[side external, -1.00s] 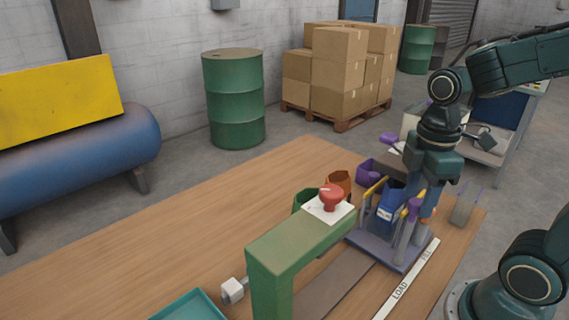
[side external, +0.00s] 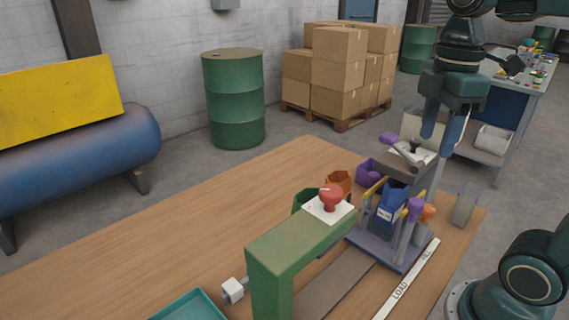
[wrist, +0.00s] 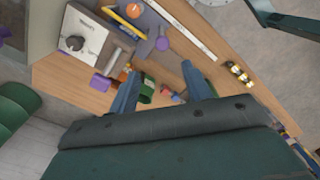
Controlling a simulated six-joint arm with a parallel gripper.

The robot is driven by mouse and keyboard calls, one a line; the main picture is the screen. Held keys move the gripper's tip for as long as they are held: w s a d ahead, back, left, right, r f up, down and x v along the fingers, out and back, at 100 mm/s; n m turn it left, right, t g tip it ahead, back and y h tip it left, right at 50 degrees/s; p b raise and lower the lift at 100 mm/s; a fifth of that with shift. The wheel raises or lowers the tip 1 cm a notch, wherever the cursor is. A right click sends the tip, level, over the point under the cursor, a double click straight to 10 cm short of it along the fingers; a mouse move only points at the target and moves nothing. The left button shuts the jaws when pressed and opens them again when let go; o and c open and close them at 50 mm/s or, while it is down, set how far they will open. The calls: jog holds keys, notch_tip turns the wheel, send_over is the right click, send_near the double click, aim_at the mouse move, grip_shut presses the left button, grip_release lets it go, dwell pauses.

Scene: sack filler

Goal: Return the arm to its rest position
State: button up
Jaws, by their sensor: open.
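My gripper (side external: 438,146) is open and empty, raised above and behind the sack filler stand (side external: 375,246), with its fingers pointing down. In the wrist view my gripper (wrist: 158,76) shows its two fingers spread, with nothing between them but the table far below. The stand holds a blue sack (side external: 388,212) between posts with yellow bars and a purple knob (side external: 415,205). An orange knob (side external: 428,212) shows beside it. A grey box with a dark-knobbed dial (side external: 413,148) stands behind the stand.
A green bridge (side external: 272,258) carries a red button (side external: 331,197). Purple (side external: 369,171) and orange (side external: 340,180) bins stand behind it. A teal tray (side external: 190,308) lies at the front. The table's left part is bare. A green drum (side external: 233,100) and stacked cartons (side external: 338,75) stand beyond.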

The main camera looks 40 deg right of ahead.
jog(key=shift+r, duration=0.4)
notch_tip(320, 180, down, 6)
jog(key=s+a+m+t, duration=0.2)
jog(key=m+t, duration=0.3)
jog(key=m, duration=0.5)
jog(key=shift+s+a+t, duration=0.3)
jog(key=shift+a, duration=0.15)
